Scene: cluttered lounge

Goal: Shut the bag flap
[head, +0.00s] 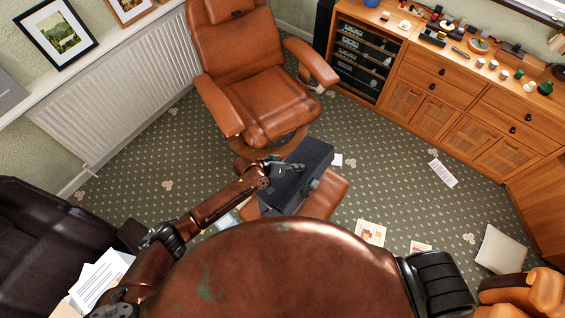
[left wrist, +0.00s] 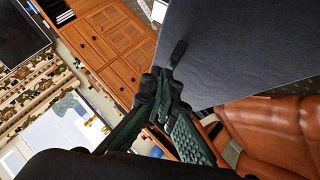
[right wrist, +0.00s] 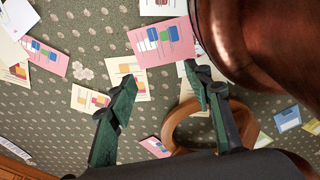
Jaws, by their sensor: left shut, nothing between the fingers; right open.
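The dark grey bag (head: 312,156) sits on the brown leather footstool (head: 328,194) in front of the armchair. I cannot clearly tell the flap from the body of the bag in the head view. In the left wrist view, the closed fingertips (left wrist: 166,84) are close to a grey bag panel (left wrist: 240,50) with a small black tab (left wrist: 179,53); contact is unclear. My right gripper (right wrist: 160,74) is open and empty above the floor in the right wrist view.
A brown leather armchair (head: 262,95) stands just behind the footstool. A wooden cabinet (head: 455,95) with small items on top is at the right. Papers (head: 371,232) and a pale cushion (head: 501,250) lie on the patterned carpet. A dark sofa (head: 50,235) is at the left.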

